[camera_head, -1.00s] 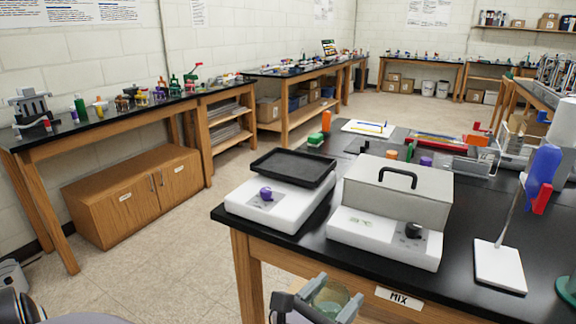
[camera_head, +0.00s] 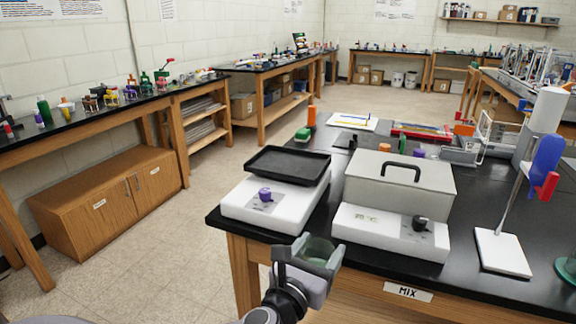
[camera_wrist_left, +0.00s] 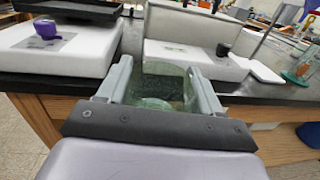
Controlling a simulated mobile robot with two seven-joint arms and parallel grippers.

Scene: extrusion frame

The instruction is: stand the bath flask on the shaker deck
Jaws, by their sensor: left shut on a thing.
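My left gripper (camera_head: 306,262) is shut on a clear greenish glass flask (camera_head: 319,251), held in front of the bench's near edge. In the left wrist view the flask (camera_wrist_left: 163,90) sits between the two grey fingers (camera_wrist_left: 158,72); its lower part is hidden. The shaker is a white box (camera_head: 290,212) with a purple knob and a black rimmed deck (camera_head: 288,165) on top. The deck looks empty and lies beyond the gripper, slightly left. My right gripper is not in view.
Right of the shaker stands a grey lidded bath (camera_head: 400,180) with a white front and black knob. A stand with a white base (camera_head: 503,253) and blue clamp is at the right. Small items lie behind on the black bench (camera_head: 470,240). Floor is free at left.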

